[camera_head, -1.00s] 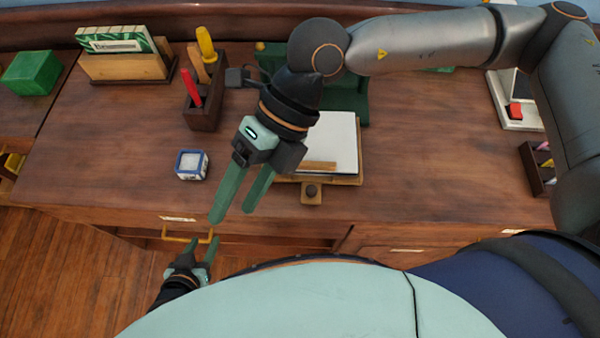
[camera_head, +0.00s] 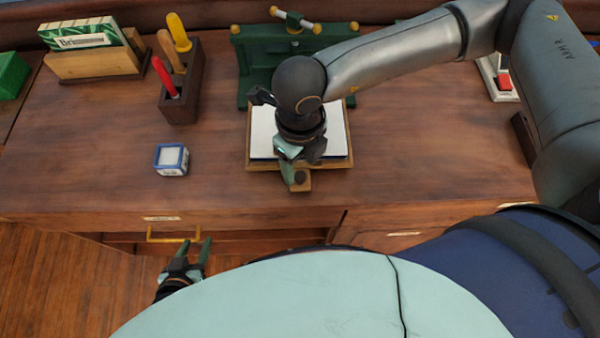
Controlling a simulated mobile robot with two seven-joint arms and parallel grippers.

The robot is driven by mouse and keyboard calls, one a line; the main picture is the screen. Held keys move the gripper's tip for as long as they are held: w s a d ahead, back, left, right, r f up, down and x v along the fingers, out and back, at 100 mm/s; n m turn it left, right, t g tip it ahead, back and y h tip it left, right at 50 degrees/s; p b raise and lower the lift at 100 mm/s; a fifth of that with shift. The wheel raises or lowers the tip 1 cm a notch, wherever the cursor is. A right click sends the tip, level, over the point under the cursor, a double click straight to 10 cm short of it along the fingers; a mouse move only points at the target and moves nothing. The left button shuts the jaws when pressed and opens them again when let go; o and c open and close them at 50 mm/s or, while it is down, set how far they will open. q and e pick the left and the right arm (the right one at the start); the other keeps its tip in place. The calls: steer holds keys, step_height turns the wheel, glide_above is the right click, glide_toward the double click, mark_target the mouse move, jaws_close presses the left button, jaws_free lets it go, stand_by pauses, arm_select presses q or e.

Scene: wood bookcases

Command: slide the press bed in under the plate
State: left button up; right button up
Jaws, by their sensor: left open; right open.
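The press (camera_head: 262,62) is a green frame with brass fittings at the back of the desk; my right arm hides part of it, and I cannot make out its plate clearly. The press bed (camera_head: 341,164) is a wooden tray with white paper on it, lying in front of the press, with a small knob tab (camera_head: 301,181) at its near edge. My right gripper (camera_head: 291,180) is open, pointing down over the near edge, close to the knob; contact is not clear. My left gripper (camera_head: 194,250) is open and empty, low in front of the desk drawer.
A blue-and-white small box (camera_head: 171,159) sits left of the bed. A dark holder (camera_head: 183,93) with coloured-handled tools stands behind it. A wooden card rack (camera_head: 92,62) is at the back left.

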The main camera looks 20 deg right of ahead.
mark_target(300, 174)
steer(key=shift+f+b, duration=0.45)
steer(key=shift+f, duration=1.2)
jaws_close()
